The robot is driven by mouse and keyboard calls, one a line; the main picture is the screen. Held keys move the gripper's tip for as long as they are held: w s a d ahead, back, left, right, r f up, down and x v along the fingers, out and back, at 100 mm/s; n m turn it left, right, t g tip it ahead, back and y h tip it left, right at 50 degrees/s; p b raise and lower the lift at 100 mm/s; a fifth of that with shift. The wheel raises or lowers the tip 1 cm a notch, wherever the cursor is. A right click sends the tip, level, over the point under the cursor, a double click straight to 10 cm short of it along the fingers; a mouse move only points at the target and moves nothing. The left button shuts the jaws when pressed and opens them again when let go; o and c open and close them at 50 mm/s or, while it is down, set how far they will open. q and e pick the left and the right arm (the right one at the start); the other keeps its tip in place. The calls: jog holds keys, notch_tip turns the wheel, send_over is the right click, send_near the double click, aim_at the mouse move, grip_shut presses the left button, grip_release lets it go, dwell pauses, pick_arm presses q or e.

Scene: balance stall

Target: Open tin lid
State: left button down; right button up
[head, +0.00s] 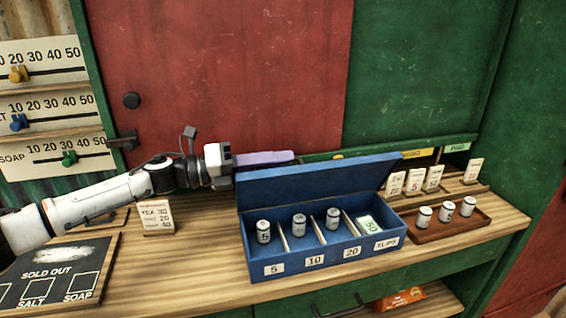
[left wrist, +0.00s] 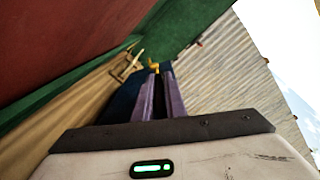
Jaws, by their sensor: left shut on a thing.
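The blue tin (head: 330,258) stands on the counter with its lid (head: 318,180) raised along the back, leaving the inside in view. Its compartments are labelled 5, 10, 20 and SLIPS. A small white canister stands in each of the first three, and a green-and-white 50 slip lies in the last. My left gripper (head: 297,159) reaches in from the left, its purple fingers behind the lid's top left edge. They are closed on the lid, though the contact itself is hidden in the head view. In the left wrist view the fingers (left wrist: 160,98) lie close together. My right gripper is not in view.
A brown tray (head: 455,228) with three white canisters sits right of the tin. Price cards (head: 418,182) stand behind it. A tea price card (head: 157,217) and the sold-out board (head: 62,270) are at left.

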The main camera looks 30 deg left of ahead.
pick_arm(q)
jog(key=shift+w+a, duration=0.1)
jog(key=shift+a, duration=0.05)
jog(key=c, duration=1.8)
grip_release()
jog(key=shift+c, duration=0.2)
jog(key=shift+s+a+f, duration=0.2)
jog(key=shift+s+a, duration=0.15)
jog(key=shift+s, duration=0.05)
jog(key=shift+b+v, duration=0.75)
jog(key=shift+v, duration=1.25)
jog(key=shift+s+a+r, duration=0.1)
jog(key=shift+s+a, duration=0.05)
jog(key=shift+s, duration=0.05)
jog(key=shift+p+v, duration=0.55)
jog(key=shift+v, duration=0.4)
jog(key=shift+r, duration=0.1)
